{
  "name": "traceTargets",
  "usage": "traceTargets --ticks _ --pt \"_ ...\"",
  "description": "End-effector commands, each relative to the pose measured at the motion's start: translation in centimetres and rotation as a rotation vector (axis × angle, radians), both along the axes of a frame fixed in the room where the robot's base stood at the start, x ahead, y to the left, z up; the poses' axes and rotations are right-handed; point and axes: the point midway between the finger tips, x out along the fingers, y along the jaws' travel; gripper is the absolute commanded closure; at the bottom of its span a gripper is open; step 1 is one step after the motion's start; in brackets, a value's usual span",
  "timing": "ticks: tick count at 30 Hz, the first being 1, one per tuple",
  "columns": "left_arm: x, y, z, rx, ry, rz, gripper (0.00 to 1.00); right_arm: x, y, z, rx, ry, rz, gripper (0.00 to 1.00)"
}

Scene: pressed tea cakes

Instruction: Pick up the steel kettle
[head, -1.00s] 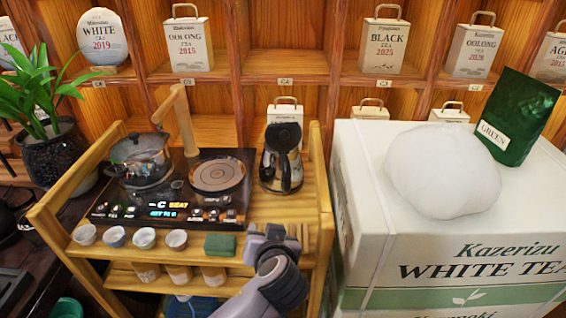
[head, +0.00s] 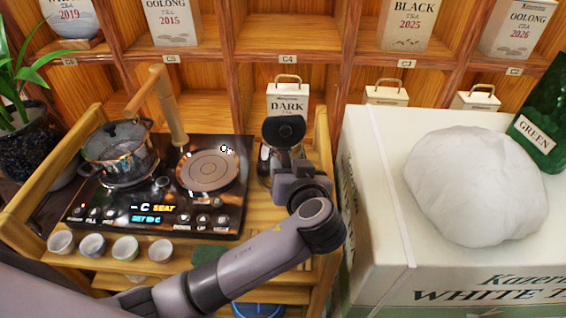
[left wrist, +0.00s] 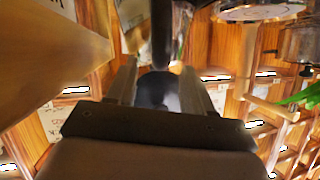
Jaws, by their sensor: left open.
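The steel kettle (head: 265,166) stands at the right side of the wooden tea cart. It has a shiny body and a black top, and its black handle faces me. My left gripper (head: 297,176) is in front of the kettle at its handle side and hides much of its handle and lower body. In the left wrist view, the left gripper (left wrist: 160,80) has its two fingers spread apart. A dark upright part of the kettle (left wrist: 162,35) shows just beyond and between them; contact cannot be told. My right gripper is not in view.
A lidded pot (head: 118,150) sits on the black cooktop (head: 215,205) left of the kettle. Several small cups (head: 125,248) line the cart's front edge. A large white box (head: 375,215) bearing a white lump (head: 475,185) stands right of the cart. Shelves rise behind.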

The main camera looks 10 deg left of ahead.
Motion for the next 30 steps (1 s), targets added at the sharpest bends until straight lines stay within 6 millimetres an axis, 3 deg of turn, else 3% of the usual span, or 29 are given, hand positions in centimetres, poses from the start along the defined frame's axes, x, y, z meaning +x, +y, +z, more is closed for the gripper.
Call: traceTargets --ticks 6,15,17,20,30 --pt "2.3 1.1 -1.0 0.003 0.000 -0.001 0.48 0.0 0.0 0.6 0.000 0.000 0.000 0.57" --pt "2.6 1.3 -1.3 0.000 0.000 -0.001 0.48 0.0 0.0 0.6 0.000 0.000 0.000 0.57" --pt "2.6 1.3 -1.3 0.000 0.000 -0.001 0.65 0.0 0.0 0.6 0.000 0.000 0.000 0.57" --pt "2.6 1.3 -1.3 0.000 0.000 -0.001 0.97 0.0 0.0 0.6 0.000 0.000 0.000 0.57" --pt "2.6 1.3 -1.3 0.000 0.001 -0.001 1.00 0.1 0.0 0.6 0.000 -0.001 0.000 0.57"
